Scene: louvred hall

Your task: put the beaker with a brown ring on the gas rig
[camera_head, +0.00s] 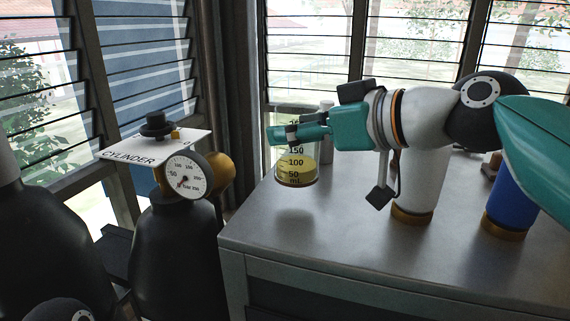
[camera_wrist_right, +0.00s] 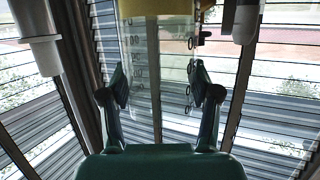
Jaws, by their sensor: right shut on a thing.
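The beaker (camera_head: 297,167) is clear glass with black volume marks, yellow liquid inside and a thin brownish ring near its base. My right gripper (camera_head: 290,134), teal with dark pads, is shut on its upper part. The beaker is upright, with a shadow below it on the counter, and looks slightly raised. In the right wrist view the beaker (camera_wrist_right: 160,60) stands between the two fingers, its yellow part at the top edge. The gas rig (camera_head: 180,225) is at the left: a dark cylinder with a round gauge, a brass part and a white "CYLINDER" plate. My left gripper is out of view.
The grey counter (camera_head: 330,235) is bare at its front left. A white cylinder (camera_head: 417,190) and a blue cylinder (camera_head: 508,205), both with brown bases, stand under my right arm. Another dark cylinder (camera_head: 35,240) is at far left. Louvred windows are behind.

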